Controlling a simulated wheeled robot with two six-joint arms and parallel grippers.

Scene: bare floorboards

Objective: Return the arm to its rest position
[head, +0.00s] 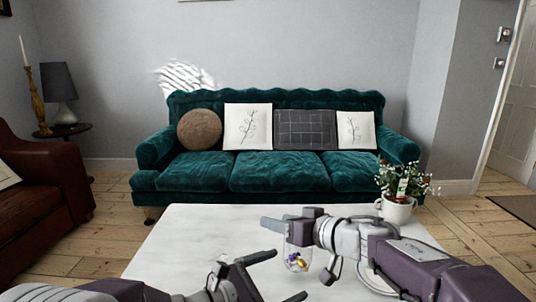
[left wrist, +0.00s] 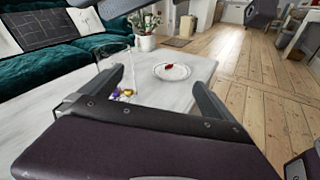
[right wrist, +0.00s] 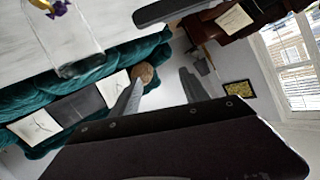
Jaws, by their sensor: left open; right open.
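My left gripper (head: 276,278) is open and empty, low over the front of the white table (head: 190,240) in the head view. Its spread fingers (left wrist: 160,88) also show in the left wrist view. My right gripper (head: 300,247) is open above the table's right half, higher in the picture than the left one. Its fingers (right wrist: 160,90) stand apart with nothing between them in the right wrist view. Part of the tabletop is hidden behind both arms.
A clear glass (head: 297,264) with purple and yellow items stands close by my right gripper; it also shows in the right wrist view (right wrist: 75,40). A potted plant (head: 396,208) stands at the table's back right. A white plate (left wrist: 172,73) holds a red item. The table's left is clear.

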